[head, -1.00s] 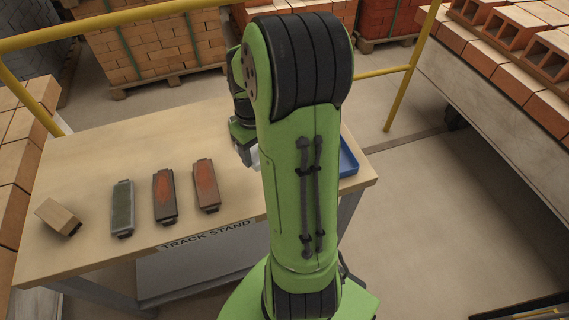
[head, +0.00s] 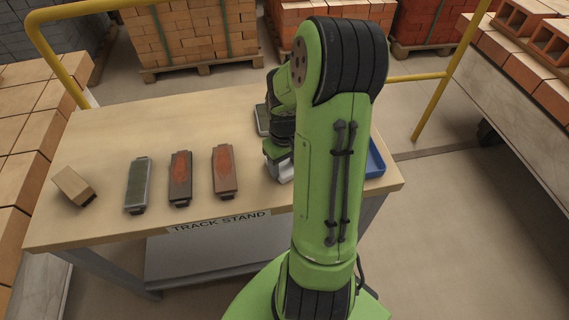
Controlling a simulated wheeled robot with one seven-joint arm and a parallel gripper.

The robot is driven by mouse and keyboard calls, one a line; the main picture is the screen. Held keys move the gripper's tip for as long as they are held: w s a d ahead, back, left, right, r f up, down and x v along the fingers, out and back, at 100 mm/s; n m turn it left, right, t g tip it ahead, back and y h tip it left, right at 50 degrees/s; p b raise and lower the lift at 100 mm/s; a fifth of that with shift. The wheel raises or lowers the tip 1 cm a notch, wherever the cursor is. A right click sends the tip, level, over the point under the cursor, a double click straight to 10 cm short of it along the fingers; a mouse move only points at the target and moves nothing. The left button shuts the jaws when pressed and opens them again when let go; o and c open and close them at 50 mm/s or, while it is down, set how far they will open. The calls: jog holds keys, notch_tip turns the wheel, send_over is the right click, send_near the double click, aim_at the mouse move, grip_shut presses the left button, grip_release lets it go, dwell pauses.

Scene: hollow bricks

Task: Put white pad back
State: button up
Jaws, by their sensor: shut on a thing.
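My gripper (head: 279,158) is low over the right part of the table, partly hidden by my arm. It is shut on a pale piece, which I take to be the white pad (head: 286,172); only a little of it shows at the jaws. To the left lie three long blocks in a row: one grey with a green face (head: 139,184), one dark with an orange-red face (head: 180,177), and one brown with an orange-red face (head: 224,170). A grey-edged flat piece (head: 262,120) lies behind the gripper, partly hidden by my arm.
The wooden table (head: 110,135) is marked "TRACK STAND" on its front edge. A tan block (head: 74,186) lies at its left end. A blue tray (head: 375,162) is at the right, partly behind my arm. A yellow rail (head: 60,70) runs behind. The table's back left is clear.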

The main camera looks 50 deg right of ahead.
aim_at(284, 166)
jog(key=o, duration=0.9)
jog(key=shift+o, duration=0.2)
notch_tip(284, 166, up, 12)
jog(key=p, duration=0.5)
jog(key=s+a+r+n+t, duration=0.1)
jog(key=s+a+r, duration=0.4)
jog(key=a, duration=0.5)
jog(key=s+a+r+n+t, duration=0.1)
jog(key=s+a+r+t, duration=0.3)
jog(key=a, duration=0.5)
notch_tip(284, 166, up, 2)
jog(key=shift+s+a+t, duration=0.3)
jog(key=shift+s+a, duration=0.05)
